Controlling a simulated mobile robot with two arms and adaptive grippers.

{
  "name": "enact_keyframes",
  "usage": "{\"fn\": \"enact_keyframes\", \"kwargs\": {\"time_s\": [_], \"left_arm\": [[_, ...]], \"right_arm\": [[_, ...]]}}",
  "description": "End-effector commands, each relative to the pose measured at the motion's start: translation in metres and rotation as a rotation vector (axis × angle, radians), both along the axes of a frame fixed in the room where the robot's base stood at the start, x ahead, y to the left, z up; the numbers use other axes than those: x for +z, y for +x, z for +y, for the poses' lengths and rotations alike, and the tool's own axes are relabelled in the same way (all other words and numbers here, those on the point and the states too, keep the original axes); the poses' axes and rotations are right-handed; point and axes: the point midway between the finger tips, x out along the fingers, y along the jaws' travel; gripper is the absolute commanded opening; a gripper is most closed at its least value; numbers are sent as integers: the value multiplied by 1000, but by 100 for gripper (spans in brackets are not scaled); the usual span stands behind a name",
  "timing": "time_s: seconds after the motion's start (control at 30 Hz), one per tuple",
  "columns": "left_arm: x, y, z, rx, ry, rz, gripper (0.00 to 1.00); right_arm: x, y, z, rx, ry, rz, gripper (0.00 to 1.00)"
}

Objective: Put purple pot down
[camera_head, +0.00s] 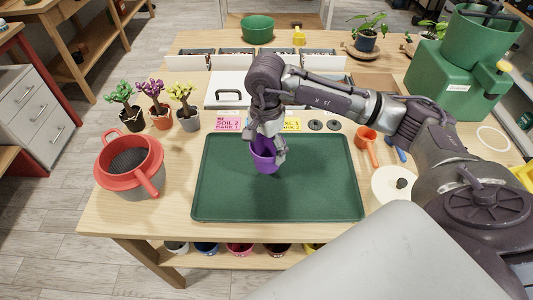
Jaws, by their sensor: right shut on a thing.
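The purple pot (264,158) is in the grasp of my right gripper (267,142). The gripper is shut on it from above and hides part of its rim. The pot is roughly upright over the upper middle of the green tray (300,200). I cannot tell whether its base touches the tray. The rest of the tray is bare. My left gripper is out of view.
A red-rimmed sieve pot (131,160) stands left of the tray, with several small potted plants (155,103) behind it. A red scoop (367,136) and a white round lid (394,185) lie to the right. Pink and yellow soil cards (229,124) lie behind the tray.

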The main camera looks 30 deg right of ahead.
Motion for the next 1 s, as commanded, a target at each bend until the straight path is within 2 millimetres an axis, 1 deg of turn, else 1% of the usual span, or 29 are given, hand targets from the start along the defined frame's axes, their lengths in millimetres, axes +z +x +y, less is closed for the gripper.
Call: {"fn": "enact_keyframes", "kwargs": {"time_s": [0.03,0.13,0.3,0.37,0.6,0.73,0.77,0.8,1.0], "left_arm": [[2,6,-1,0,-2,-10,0],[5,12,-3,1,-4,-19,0],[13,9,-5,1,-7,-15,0],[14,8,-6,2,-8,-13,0],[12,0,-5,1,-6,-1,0],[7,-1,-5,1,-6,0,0],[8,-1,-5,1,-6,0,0],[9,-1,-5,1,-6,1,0],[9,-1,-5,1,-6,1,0]], "right_arm": [[-1,-1,0,0,0,-1,53],[-8,-2,0,-1,0,2,53],[-32,-3,0,-2,1,3,53],[-38,-2,0,-2,1,0,53],[-41,-1,0,-1,0,-2,53],[-45,-1,0,0,0,-2,53],[-44,-1,0,-1,0,-2,93],[-43,-1,0,-1,0,-2,100],[-43,-1,0,-1,0,-1,100]]}}
